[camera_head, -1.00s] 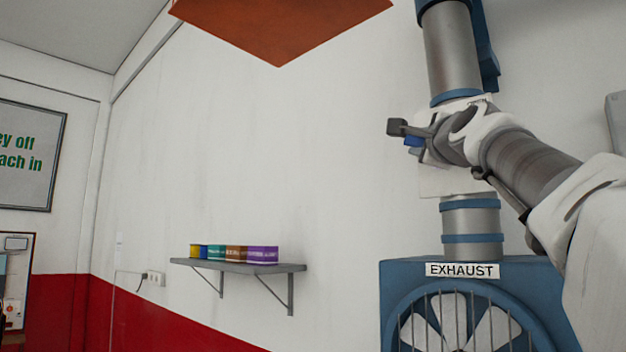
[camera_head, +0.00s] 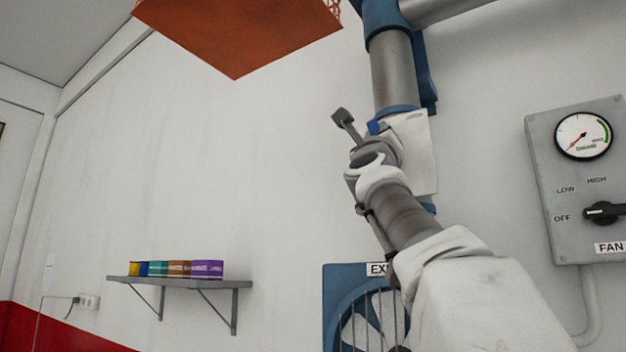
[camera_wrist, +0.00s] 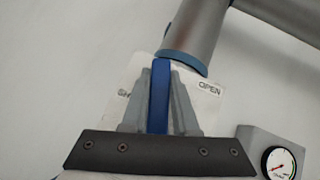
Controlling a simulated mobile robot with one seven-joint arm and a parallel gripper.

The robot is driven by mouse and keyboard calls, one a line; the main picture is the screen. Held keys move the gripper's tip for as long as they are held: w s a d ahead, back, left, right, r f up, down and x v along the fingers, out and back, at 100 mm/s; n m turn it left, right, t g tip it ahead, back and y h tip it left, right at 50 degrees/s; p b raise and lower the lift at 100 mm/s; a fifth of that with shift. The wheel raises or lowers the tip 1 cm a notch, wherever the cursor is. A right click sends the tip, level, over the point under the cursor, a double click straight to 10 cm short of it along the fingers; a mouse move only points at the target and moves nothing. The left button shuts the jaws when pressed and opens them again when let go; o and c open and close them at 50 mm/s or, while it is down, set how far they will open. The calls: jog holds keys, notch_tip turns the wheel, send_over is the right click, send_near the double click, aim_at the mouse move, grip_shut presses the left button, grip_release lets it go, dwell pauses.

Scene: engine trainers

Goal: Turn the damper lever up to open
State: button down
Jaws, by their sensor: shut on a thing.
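The damper lever has a blue handle, seen in the wrist view (camera_wrist: 159,97) between the two grey fingers of my gripper (camera_wrist: 161,74). The fingers are shut on it from both sides. In the head view, only a small blue bit of the lever (camera_head: 374,127) shows by my gripper (camera_head: 382,138); my arm hides the rest. The white damper plate (camera_head: 421,160) is on the exhaust duct (camera_head: 392,72). In the wrist view, the plate's OPEN label (camera_wrist: 209,88) is right of the lever's upper part, and another label at the left is partly hidden.
A fan control box (camera_head: 545,150) with a gauge and knob is on the wall at right. The blue exhaust fan (camera_head: 338,300) is below the duct. A shelf (camera_head: 180,282) with small coloured boxes is at left. An orange hood (camera_head: 240,35) hangs above.

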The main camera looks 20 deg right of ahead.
jog(key=shift+s+d+r+m+g+h+b, duration=0.15)
jog(key=shift+s+d+m+g+h, duration=0.1)
jog(key=shift+m+g+h, duration=1)
jog(key=shift+s+d+f+m+g+h+b, duration=0.2)
jog(key=shift+m+g+h, duration=0.5)
jog(key=shift+m, duration=1.05)
jog(key=shift+s+d+r+m+g+h+b, duration=0.1)
jog(key=shift+s+r+m+g+h+b, duration=0.15)
jog(key=shift+m+g+h, duration=0.8)
jog(key=shift+s+m+h, duration=0.1)
jog(key=shift+m+h, duration=0.3)
jog(key=shift+m, duration=0.25)
jog(key=c, duration=0.7)
grip_release()
jog(key=shift+s+a+f+b, duration=0.15)
jog(key=shift+a+f+b, duration=0.05)
jog(key=shift+f+b, duration=0.25)
jog(key=shift+b+v, duration=4.7)
jog(key=shift+v, duration=3.55)
jog(key=shift+d, duration=0.1)
